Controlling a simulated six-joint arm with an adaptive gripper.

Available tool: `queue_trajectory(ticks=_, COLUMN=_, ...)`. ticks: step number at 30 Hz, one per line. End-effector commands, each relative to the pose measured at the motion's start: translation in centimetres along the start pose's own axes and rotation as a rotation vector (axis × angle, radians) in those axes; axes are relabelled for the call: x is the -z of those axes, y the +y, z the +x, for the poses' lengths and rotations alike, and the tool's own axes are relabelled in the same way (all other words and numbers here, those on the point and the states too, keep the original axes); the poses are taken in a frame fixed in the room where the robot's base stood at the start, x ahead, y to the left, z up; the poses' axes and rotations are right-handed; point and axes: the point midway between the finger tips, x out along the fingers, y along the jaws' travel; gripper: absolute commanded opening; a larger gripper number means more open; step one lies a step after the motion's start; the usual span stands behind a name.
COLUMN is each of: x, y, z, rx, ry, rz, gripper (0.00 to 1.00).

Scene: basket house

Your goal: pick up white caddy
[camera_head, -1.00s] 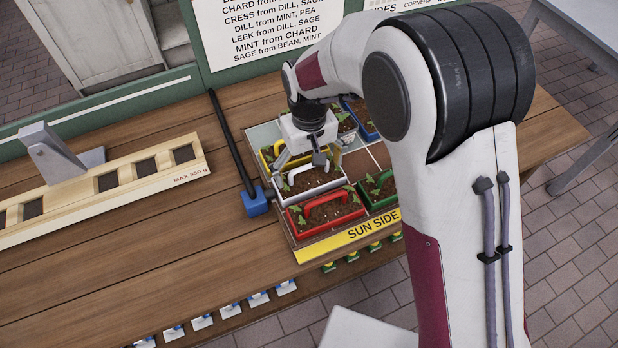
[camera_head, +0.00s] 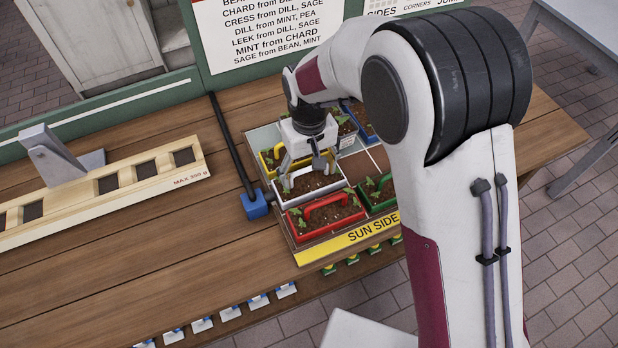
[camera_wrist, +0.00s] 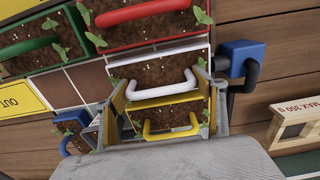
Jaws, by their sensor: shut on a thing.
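The white caddy (camera_head: 317,196) holds dark soil and small seedlings and sits in the planter tray, between the red caddy (camera_head: 325,212) and the yellow caddy (camera_head: 267,163). My gripper (camera_head: 308,173) is down at the white caddy, its fingers spread wide, one toward each end. In the wrist view the white handle (camera_wrist: 165,92) lies across between the fingers of my gripper (camera_wrist: 167,86). It is shut on the white caddy; the exact contact is hard to see. The caddy looks level, with no clear gap under it.
The tray's yellow front edge (camera_head: 362,234) reads SUN SIDE. A blue block (camera_head: 255,206) with a black rod lies left. A wooden rack (camera_head: 105,182) stands further left.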

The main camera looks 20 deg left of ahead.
Motion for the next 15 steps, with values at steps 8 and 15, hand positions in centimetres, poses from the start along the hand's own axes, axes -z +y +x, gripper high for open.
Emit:
queue_trajectory(ticks=8, x=0.1, y=0.0, z=-0.6, rx=0.0, ry=0.002, rz=0.0, gripper=0.41)
queue_trajectory(ticks=15, x=0.1, y=0.0, z=-2.8, rx=0.0, ry=0.004, rz=0.0, gripper=0.41)
